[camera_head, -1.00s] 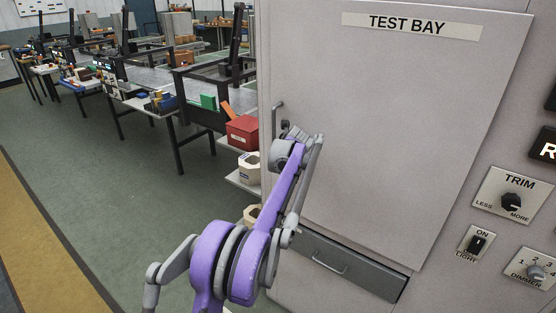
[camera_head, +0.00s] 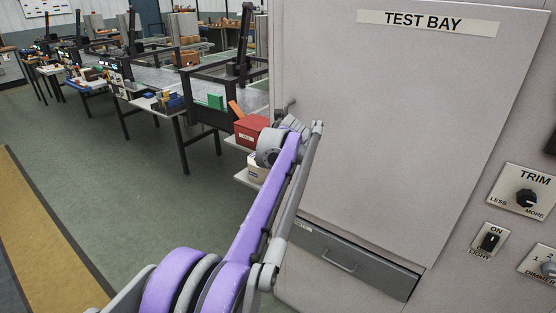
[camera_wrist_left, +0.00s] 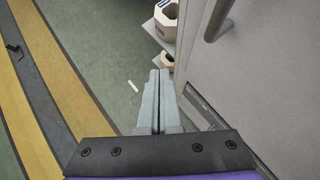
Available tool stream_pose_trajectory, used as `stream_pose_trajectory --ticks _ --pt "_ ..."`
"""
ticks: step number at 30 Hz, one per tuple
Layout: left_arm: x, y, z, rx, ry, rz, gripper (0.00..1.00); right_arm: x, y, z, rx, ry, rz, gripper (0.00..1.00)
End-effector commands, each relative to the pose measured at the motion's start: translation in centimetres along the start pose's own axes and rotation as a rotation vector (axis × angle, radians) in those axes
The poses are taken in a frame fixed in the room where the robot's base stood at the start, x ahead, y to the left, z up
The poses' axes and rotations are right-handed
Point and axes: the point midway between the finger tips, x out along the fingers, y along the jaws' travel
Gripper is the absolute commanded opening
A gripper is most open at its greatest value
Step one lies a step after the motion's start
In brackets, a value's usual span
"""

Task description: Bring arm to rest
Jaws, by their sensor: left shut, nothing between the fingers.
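My left arm (camera_head: 262,205), purple and grey, reaches up from the bottom of the head view to the left edge of the TEST BAY door (camera_head: 400,130). Its wrist end overlaps the area just below the grey door handle (camera_head: 290,104), and the fingers cannot be made out clearly there. In the left wrist view my left gripper (camera_wrist_left: 158,75) has its two grey fingers together with nothing between them. The fingers point over the floor, left of the door (camera_wrist_left: 270,80). The door handle (camera_wrist_left: 217,18) stands apart from them at the upper right. My right gripper is not in view.
A grey drawer (camera_head: 345,262) sits below the closed door. A panel with a TRIM knob (camera_head: 526,198) and an ON switch (camera_head: 490,241) is at right. A red box (camera_head: 250,130) and a shelf with pale hexagonal bins (camera_wrist_left: 165,22) are beside the cabinet. Green floor (camera_head: 110,190) is open at left.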

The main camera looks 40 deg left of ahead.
Motion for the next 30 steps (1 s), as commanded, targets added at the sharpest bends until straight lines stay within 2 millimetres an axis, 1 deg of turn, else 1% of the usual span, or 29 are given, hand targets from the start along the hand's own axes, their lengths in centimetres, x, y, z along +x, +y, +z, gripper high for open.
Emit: stream_pose_trajectory --ticks 1,4,12,14,17,20,21,23,24,26,27,29,30 --pt "-0.4 0.4 0.1 -0.001 0.000 0.001 0.00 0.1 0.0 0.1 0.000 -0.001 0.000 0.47" --pt "-0.8 0.7 0.1 -0.001 0.000 0.001 0.00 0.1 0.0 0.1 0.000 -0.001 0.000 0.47" --pt "-1.0 0.7 0.1 -0.004 0.001 -0.001 0.00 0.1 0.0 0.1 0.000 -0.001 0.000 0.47" --pt "-1.3 0.5 -0.3 -0.026 0.006 -0.007 0.00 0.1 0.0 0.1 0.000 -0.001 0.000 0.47" --pt "-2.8 -0.3 -2.5 -0.140 0.031 -0.034 0.00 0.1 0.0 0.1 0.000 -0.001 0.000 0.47" --pt "-5.3 -1.4 -6.7 -0.355 0.087 -0.073 0.00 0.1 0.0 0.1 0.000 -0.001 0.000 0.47" --pt "-6.5 -1.8 -8.9 -0.461 0.119 -0.088 0.00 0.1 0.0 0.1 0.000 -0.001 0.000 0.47" --pt "-8.3 -2.1 -12.3 -0.631 0.175 -0.103 0.00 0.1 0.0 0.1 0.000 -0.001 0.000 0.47" --pt "-9.4 -2.2 -14.6 -0.742 0.215 -0.108 0.00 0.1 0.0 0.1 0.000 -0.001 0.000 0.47" --pt "-11.1 -2.2 -18.2 -0.909 0.278 -0.106 0.00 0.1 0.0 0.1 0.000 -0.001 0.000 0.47" --pt "-12.1 -2.0 -20.6 -1.018 0.323 -0.098 0.00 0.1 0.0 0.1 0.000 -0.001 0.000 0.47" --pt "-13.5 -1.6 -24.2 -1.179 0.391 -0.079 0.00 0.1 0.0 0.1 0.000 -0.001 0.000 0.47" --pt "-14.4 -1.2 -26.6 -1.286 0.438 -0.058 0.00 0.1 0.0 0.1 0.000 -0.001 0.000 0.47"
